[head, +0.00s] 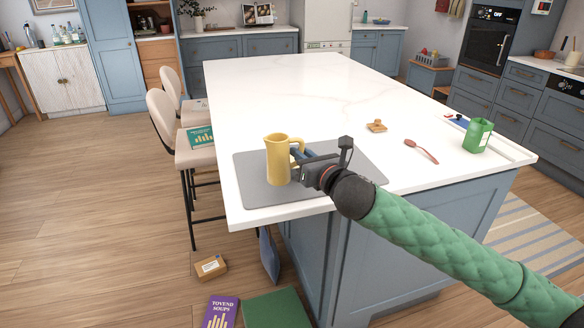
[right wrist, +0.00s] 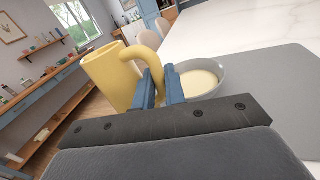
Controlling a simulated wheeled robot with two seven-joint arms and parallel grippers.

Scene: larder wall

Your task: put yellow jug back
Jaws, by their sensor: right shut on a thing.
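The yellow jug (head: 278,162) is upright at the grey mat (head: 250,172) near the front left of the white island. I cannot tell whether its base touches the mat. In the right wrist view the jug (right wrist: 106,76) is at the upper left, its handle (right wrist: 146,52) towards me. My right gripper (head: 300,156) is shut on the handle, its blue fingers (right wrist: 160,88) on either side of it. My left gripper is not in view.
A grey bowl with something cream inside (right wrist: 204,78) is beside the fingers in the wrist view. A green container (head: 478,136), a red spoon (head: 422,151) and a small brown item (head: 376,126) are on the island (head: 290,95). Chairs (head: 165,120) stand left.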

